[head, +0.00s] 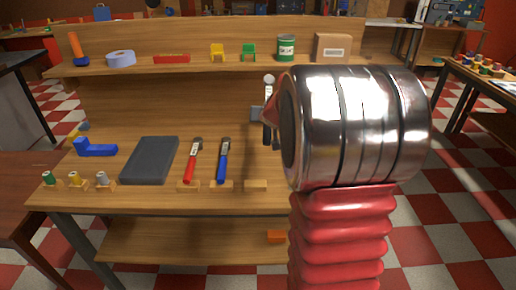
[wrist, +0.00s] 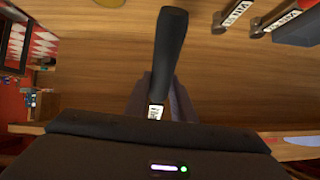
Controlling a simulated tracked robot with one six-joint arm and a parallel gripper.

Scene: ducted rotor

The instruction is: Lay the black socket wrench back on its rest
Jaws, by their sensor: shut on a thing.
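The black socket wrench (head: 267,128) is held above the bench, its silver head up and its black handle hanging down in the head view. In the wrist view its black handle (wrist: 170,45) sticks out beyond my gripper (wrist: 160,98), which is shut on it near a white label. In the head view my arm hides most of my gripper. A bare wooden rest (head: 255,186) lies on the bench, below the wrench in the picture and right of the blue wrench's rest.
A red wrench (head: 193,162) and a blue wrench (head: 223,161) lie on rests to the left. A dark grey slab (head: 150,160), a blue block (head: 95,149) and several spools stand further left. A shelf (head: 190,69) with several items runs behind.

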